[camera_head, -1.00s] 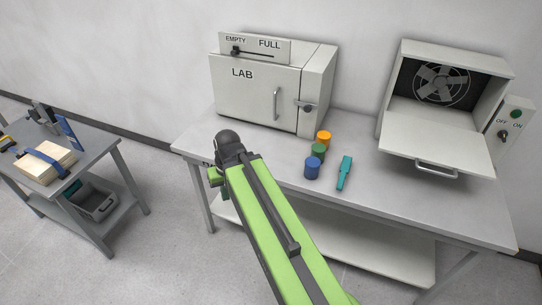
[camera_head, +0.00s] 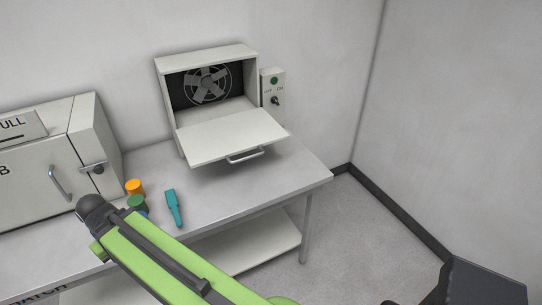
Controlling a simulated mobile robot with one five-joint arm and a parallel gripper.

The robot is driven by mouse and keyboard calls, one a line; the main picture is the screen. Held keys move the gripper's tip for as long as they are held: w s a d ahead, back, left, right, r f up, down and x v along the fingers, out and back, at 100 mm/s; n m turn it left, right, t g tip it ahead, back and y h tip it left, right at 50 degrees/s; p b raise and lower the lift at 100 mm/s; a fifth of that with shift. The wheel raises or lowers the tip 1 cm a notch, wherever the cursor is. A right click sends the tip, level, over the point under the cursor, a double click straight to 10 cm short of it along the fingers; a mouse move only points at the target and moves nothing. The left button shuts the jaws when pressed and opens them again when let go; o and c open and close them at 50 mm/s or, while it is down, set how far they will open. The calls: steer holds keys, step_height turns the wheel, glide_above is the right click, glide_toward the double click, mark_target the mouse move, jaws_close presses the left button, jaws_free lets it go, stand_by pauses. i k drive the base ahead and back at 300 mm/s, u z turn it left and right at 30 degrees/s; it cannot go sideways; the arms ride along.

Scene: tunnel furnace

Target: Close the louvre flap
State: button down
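The louvre flap (camera_head: 228,137) is a pale grey panel with a bar handle (camera_head: 245,156) at its front edge. It hangs open, roughly level and tilted slightly down, at the front of the fan box (camera_head: 207,58). The fan (camera_head: 208,84) shows inside the box. My green and black arm reaches in from the bottom, with its dark rounded end (camera_head: 91,205) at the left, over the table's front left part. That end is well away from the flap and its handle. The gripper's fingers cannot be made out, so I cannot tell whether it is open or shut.
A switch box (camera_head: 273,90) with a green button is right of the fan box. Orange (camera_head: 134,187) and green (camera_head: 137,203) cylinders and a teal tool (camera_head: 173,208) lie on the table (camera_head: 270,190). The LAB cabinet (camera_head: 40,175) stands left.

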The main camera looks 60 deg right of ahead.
mark_target(202, 143)
steer(key=z, duration=0.4)
steer(key=k, duration=1.2)
steer(key=u, duration=0.55)
steer(key=i, duration=1)
steer(key=u, duration=0.05)
